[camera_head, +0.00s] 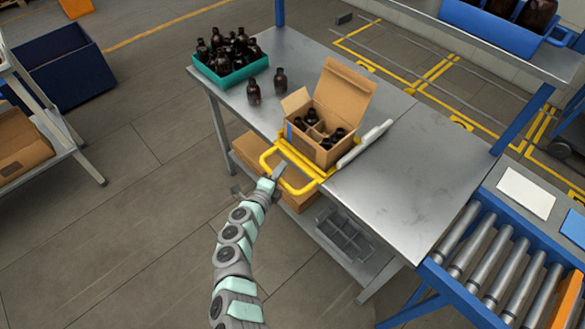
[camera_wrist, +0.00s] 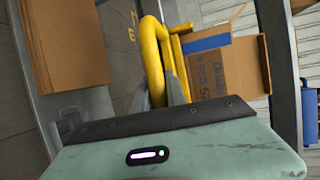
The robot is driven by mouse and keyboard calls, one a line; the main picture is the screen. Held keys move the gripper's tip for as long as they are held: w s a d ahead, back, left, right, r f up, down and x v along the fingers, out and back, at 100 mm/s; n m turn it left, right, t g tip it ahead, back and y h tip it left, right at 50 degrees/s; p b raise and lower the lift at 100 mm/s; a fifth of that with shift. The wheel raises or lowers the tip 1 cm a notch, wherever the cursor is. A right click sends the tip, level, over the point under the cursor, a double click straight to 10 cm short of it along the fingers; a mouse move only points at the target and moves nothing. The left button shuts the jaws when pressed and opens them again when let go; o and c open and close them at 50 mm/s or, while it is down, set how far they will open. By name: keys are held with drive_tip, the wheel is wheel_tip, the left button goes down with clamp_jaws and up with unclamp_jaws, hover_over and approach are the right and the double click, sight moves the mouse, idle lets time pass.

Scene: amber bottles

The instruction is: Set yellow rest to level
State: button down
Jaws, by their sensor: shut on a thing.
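The yellow rest (camera_head: 303,162) is a tubular frame at the near edge of the metal table, in front of the open cardboard box. Its loop reaches out past the table edge; I cannot tell its exact tilt. My gripper (camera_head: 273,176) is shut on the outer bar of the loop.
The cardboard box (camera_head: 345,98) with dark bottles stands open behind the rest, a white bar (camera_head: 366,143) at its right. A teal tray (camera_head: 236,70) of bottles and loose amber bottles (camera_head: 254,92) stand farther left. The tabletop's right side is clear.

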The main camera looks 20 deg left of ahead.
drive_tip(key=shift+r, duration=0.15)
drive_tip(key=c, duration=1.3)
unclamp_jaws()
drive_tip(key=shift+c, duration=0.2)
drive_tip(key=shift+s, duration=0.1)
drive_tip(key=p+v, duration=0.1)
drive_tip(key=v, duration=0.9)
drive_tip(key=shift+s, duration=0.3)
